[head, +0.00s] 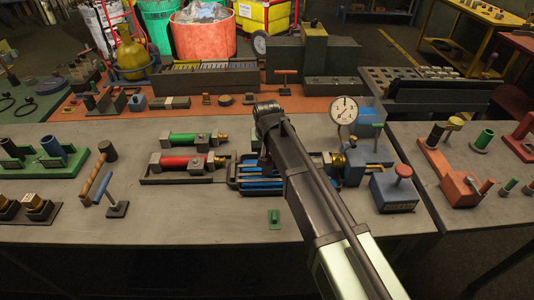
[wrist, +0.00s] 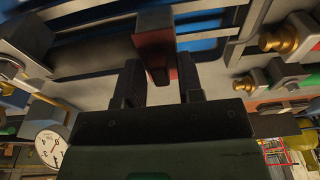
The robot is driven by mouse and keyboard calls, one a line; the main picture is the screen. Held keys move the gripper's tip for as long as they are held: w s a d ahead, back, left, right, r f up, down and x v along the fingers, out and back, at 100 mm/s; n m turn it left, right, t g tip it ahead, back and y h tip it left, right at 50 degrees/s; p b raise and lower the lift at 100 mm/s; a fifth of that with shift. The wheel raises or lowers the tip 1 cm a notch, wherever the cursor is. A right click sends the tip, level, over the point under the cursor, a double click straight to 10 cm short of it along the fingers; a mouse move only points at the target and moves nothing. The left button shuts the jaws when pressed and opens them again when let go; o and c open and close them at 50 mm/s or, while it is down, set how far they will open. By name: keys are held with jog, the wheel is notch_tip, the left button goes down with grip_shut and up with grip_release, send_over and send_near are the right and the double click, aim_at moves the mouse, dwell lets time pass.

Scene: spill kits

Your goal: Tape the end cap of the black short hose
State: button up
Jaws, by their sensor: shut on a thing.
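My gripper in the wrist view (wrist: 160,84) has its two dark fingers on either side of a dark red-brown block (wrist: 155,45) and is shut on it. I cannot tell whether this block is the tape. Below it is a tray with blue strips (head: 262,184), which my arm partly covers in the head view. The gripper tips are hidden behind my arm there. A brass fitting (head: 338,160) shows just right of my arm. No black short hose can be made out clearly; it may be behind my arm.
A green hose (head: 193,139) and a red hose (head: 187,161) with brass ends lie left of the tray. A pressure gauge (head: 344,110) and a blue block with a red knob (head: 397,187) stand at right.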

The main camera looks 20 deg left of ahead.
aim_at(267, 154)
jog(key=o, duration=1)
jog(key=shift+c, duration=0.2)
notch_tip(267, 154, up, 6)
jog(key=p, duration=0.6)
